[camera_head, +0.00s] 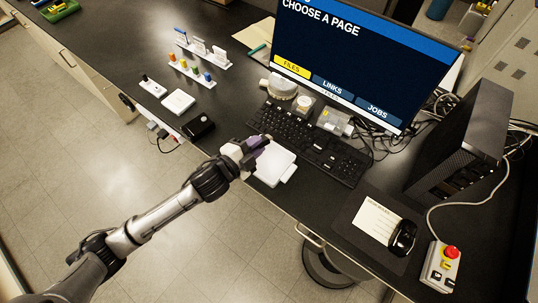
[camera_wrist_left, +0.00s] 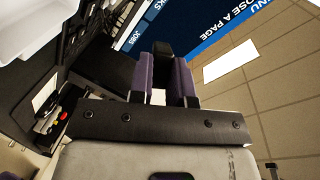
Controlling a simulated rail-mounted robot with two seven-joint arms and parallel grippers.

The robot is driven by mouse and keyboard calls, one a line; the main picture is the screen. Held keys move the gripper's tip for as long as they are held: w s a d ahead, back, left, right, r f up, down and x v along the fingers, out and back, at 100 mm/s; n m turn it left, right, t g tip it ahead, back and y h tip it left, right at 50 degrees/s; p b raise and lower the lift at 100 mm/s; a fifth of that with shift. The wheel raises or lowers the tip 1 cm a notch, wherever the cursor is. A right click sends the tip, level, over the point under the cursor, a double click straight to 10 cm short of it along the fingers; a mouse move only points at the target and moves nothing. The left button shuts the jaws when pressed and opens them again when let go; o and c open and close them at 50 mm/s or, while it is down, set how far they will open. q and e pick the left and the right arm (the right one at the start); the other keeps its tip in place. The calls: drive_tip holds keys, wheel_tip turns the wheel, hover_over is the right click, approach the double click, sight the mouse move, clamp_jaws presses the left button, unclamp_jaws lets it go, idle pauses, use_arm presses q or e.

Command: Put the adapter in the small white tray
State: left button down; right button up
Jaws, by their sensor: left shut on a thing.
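My left gripper (camera_head: 262,141) comes in from the left, over the desk's front edge, with purple fingers. The left wrist view shows its fingers (camera_wrist_left: 162,78) shut on a small dark block, which I take to be the adapter (camera_wrist_left: 161,50). In the head view the block is too small to make out clearly at the fingertips. A small white tray (camera_head: 276,169) with a tab lies on the desk just below and right of the gripper. The gripper partly covers its upper left. Whether the block is over the tray I cannot tell. My right gripper is not in view.
The keyboard (camera_head: 316,146) lies right behind the tray, below the monitor (camera_head: 352,50). A flat white box (camera_head: 178,102) and a black box (camera_head: 198,127) stand to the left. A mouse (camera_head: 402,238) and a red stop button (camera_head: 451,253) are at the right.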

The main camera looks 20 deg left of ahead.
use_arm(q)
drive_tip(key=shift+h, duration=0.3)
wheel_tip(320, 180, down, 6)
drive_tip(key=b, duration=0.6)
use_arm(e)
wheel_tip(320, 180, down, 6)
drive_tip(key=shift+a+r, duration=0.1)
use_arm(q)
drive_tip(key=c, duration=1)
unclamp_jaws()
drive_tip(key=shift+s, duration=0.1)
